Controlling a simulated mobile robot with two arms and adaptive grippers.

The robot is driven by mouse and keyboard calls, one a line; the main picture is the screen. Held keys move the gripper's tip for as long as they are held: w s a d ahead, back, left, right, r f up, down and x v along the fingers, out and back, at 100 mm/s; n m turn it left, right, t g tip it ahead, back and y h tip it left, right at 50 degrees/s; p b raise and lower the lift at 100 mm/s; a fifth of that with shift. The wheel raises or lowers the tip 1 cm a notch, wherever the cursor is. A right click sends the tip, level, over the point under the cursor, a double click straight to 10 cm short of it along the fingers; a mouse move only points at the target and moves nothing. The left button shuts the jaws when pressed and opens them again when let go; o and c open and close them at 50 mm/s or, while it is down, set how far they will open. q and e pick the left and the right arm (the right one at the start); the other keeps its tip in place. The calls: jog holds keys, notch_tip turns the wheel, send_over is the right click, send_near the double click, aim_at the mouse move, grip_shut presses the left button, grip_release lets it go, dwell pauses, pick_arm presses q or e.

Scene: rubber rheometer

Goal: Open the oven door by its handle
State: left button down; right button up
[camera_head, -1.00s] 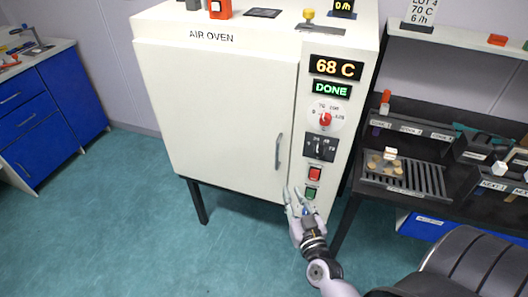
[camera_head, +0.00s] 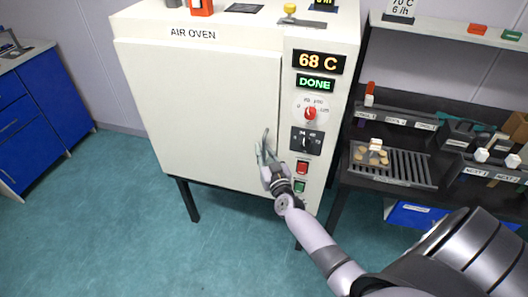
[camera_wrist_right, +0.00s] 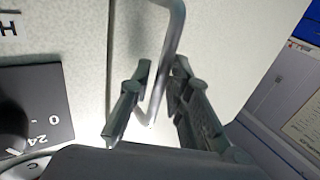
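The white air oven (camera_head: 190,34) has its door (camera_head: 205,105) shut flush with the front. The door's grey vertical handle (camera_head: 265,138) is near the door's right edge and is partly hidden by my right gripper (camera_head: 266,160). In the right wrist view the bent metal handle (camera_wrist_right: 172,42) passes between the two fingers of my right gripper (camera_wrist_right: 161,68). The fingers stand apart on either side of the handle, closer to it on the right; I cannot tell whether they touch it. My left gripper is out of view.
Right of the door, the control panel has a 68 C display (camera_head: 318,61), a DONE display (camera_head: 315,85), a red knob (camera_head: 310,113) and buttons (camera_head: 302,167). A dark bench (camera_head: 355,183) with a slotted rack (camera_head: 408,168) stands to the right. The floor in front is clear.

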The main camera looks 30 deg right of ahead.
jog(key=shift+w, duration=0.1)
jog(key=shift+c, duration=0.3)
grip_shut()
dwell(0.4)
